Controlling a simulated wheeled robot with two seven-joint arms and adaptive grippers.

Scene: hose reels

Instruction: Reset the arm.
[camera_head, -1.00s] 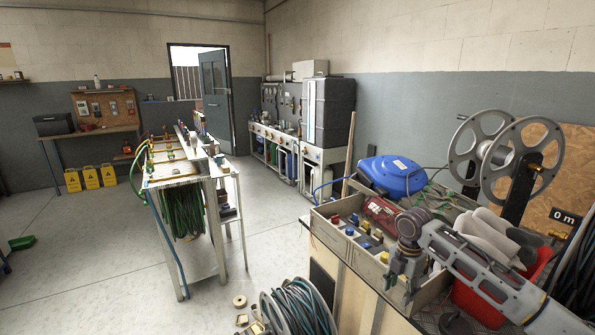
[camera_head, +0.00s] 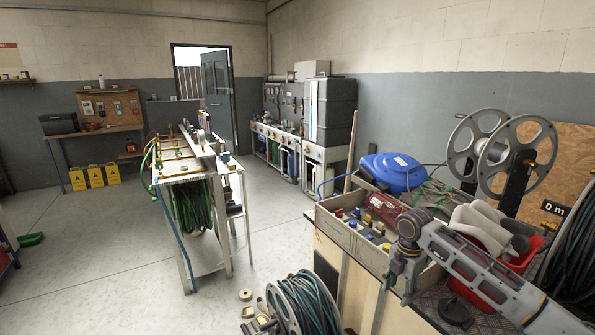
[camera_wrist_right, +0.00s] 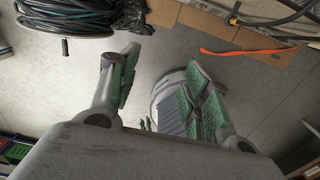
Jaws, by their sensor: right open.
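My right arm comes in from the lower right in the head view. Its gripper (camera_head: 398,275) points down in front of the near bench's compartment tray (camera_head: 348,236). In the right wrist view the two green-padded fingers of the right gripper (camera_wrist_right: 160,85) stand apart with nothing between them. Grey floor and part of a rounded grey body show beyond them. My left gripper is in neither view.
The near bench also holds a blue hose reel (camera_head: 392,172), a red bin (camera_head: 512,258) and grey spoked reels (camera_head: 505,150). A hose coil (camera_head: 305,305) stands on the floor beside it. A narrow hose table (camera_head: 200,166) is further left, with clear floor between.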

